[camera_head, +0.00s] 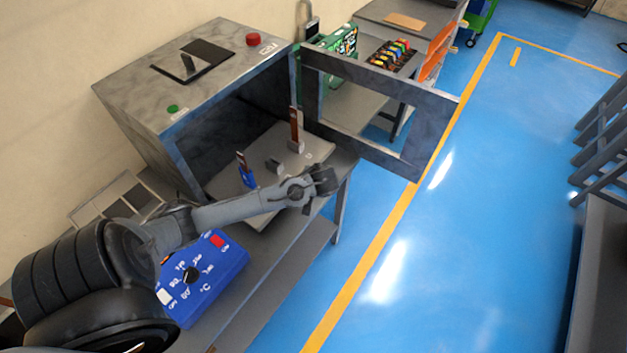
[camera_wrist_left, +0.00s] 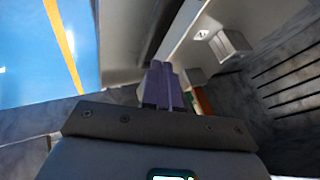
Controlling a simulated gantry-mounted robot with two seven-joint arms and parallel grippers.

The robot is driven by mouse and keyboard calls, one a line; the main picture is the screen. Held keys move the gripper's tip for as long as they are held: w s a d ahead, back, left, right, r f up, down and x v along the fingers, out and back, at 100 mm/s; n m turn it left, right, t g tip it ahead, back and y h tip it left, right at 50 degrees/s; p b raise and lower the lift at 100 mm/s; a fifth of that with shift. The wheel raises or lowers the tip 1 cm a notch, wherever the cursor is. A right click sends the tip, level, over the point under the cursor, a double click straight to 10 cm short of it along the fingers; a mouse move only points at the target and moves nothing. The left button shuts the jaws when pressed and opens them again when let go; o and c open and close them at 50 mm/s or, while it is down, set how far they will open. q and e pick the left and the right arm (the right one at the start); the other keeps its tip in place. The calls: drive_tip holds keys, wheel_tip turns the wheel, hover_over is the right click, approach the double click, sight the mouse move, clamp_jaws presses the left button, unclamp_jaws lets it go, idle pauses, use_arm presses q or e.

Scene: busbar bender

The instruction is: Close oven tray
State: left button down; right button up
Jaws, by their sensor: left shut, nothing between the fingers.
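The oven (camera_head: 190,85) is a grey box on a bench, with its framed door (camera_head: 440,120) swung open to the right. The oven tray (camera_head: 315,150) is a light flat plate sticking out of the oven opening. On it stand a small grey block (camera_head: 275,165), a brown upright piece (camera_head: 295,130) and a blue-based piece (camera_head: 246,172). My left gripper (camera_head: 325,180) is at the front edge of the tray. In the left wrist view its fingers (camera_wrist_left: 162,85) are together with nothing between them, near the tray (camera_wrist_left: 200,40) and a light block (camera_wrist_left: 228,42). My right gripper is out of view.
A blue control box (camera_head: 205,280) with a dial sits on the bench below my left arm. A side table (camera_head: 395,20) with coloured parts stands behind the open door. The blue floor at right is clear, with grey racks (camera_head: 605,140) at the far right.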

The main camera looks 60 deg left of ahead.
use_arm(q)
drive_tip(key=shift+x, duration=2.3)
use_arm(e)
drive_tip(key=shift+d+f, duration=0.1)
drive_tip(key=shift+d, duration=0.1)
use_arm(q)
drive_tip(key=shift+a, duration=0.1)
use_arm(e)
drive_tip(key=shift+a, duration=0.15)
